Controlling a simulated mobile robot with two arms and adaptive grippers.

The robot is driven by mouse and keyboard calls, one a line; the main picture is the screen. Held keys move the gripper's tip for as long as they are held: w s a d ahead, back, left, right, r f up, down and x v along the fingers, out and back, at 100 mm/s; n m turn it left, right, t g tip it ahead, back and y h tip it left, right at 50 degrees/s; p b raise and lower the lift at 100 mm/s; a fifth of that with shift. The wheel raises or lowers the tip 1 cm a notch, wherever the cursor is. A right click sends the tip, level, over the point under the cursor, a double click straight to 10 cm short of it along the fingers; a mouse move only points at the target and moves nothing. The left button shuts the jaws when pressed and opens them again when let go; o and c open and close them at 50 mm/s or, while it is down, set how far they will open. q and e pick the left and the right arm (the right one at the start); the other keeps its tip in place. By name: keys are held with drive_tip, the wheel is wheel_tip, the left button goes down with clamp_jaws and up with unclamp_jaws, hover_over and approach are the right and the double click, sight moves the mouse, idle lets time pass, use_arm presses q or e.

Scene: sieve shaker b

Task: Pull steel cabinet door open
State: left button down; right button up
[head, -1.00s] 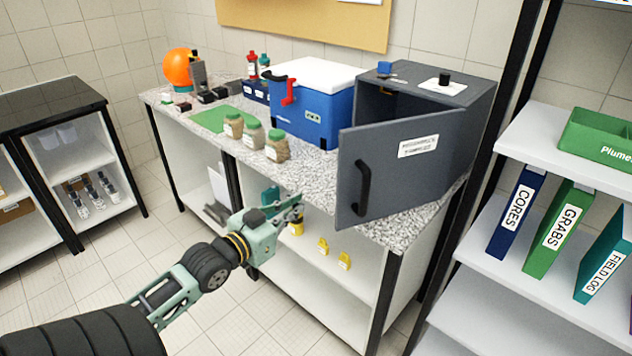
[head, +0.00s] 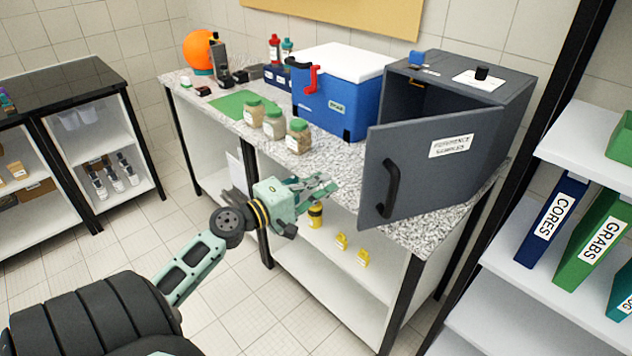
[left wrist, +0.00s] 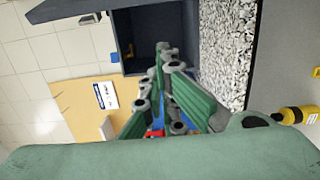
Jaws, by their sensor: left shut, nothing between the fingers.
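The dark grey steel cabinet (head: 505,110) stands at the right end of the speckled counter. Its door (head: 430,160), labelled "REFERENCE SAMPLES", stands ajar, swung out toward the front with a dark gap into the inside. A black bar handle (head: 391,188) is on the door's left side. My left gripper (head: 328,184) is shut and empty at the counter's front edge, left of the handle and apart from it. In the left wrist view the shut fingers (left wrist: 163,65) point toward the open cabinet interior (left wrist: 150,35). My right gripper is in neither view.
A blue cooler (head: 335,105) with a white lid stands left of the cabinet. Several jars (head: 273,124) stand in front of it on the counter (head: 340,165). Yellow items (head: 341,241) are on the shelf below. A binder shelf (head: 500,295) is close on the right.

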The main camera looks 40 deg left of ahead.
use_arm(q)
drive_tip(key=w+d+p, duration=0.1)
drive_tip(key=w+p, duration=0.1)
drive_tip(key=w, duration=0.4)
drive_tip(key=d, duration=0.1)
drive_tip(key=s+d+p, duration=0.1)
drive_tip(key=s+d, duration=0.1)
drive_tip(key=shift+d+f+p, duration=0.1)
drive_tip(key=shift+d+p, duration=0.15)
drive_tip(key=shift+p, duration=0.1)
